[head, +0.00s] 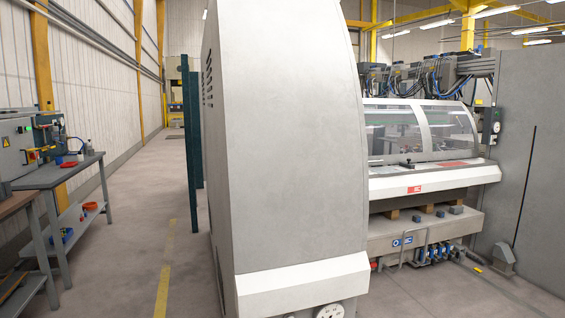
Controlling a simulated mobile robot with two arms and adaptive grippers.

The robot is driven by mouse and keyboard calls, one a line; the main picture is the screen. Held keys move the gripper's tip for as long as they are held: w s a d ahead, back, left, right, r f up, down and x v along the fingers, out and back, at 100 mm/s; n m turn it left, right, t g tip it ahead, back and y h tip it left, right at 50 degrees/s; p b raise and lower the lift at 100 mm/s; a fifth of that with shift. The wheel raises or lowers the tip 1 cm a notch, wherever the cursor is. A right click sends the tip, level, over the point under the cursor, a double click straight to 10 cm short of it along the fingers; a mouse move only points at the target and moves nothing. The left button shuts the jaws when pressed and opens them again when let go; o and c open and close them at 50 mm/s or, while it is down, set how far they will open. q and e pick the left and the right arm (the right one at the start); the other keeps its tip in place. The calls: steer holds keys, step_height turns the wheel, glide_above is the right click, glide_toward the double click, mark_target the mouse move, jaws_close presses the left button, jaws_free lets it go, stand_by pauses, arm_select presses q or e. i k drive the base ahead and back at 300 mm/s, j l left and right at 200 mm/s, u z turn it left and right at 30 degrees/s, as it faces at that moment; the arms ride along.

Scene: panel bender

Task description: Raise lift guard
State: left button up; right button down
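The lift guard (421,132) is a curved transparent cover in a light frame on the front of the panel bender, right of centre in the head view. Its lower edge sits down by the white front ledge (430,180), so it looks lowered. A dark handle-like piece (407,163) lies at its lower edge. The left end of the guard is hidden behind the machine's large grey side housing (285,140). Neither of my grippers shows.
The grey housing stands close in front, between me and the guard. A grey panel (525,150) bounds the right side. Workbenches (62,172) stand at the left. An open floor aisle (140,235) runs between the benches and the housing. Hoses and blue fittings (430,253) sit low under the machine.

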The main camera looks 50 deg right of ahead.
mark_target(426, 154)
steer(key=z, duration=2.3)
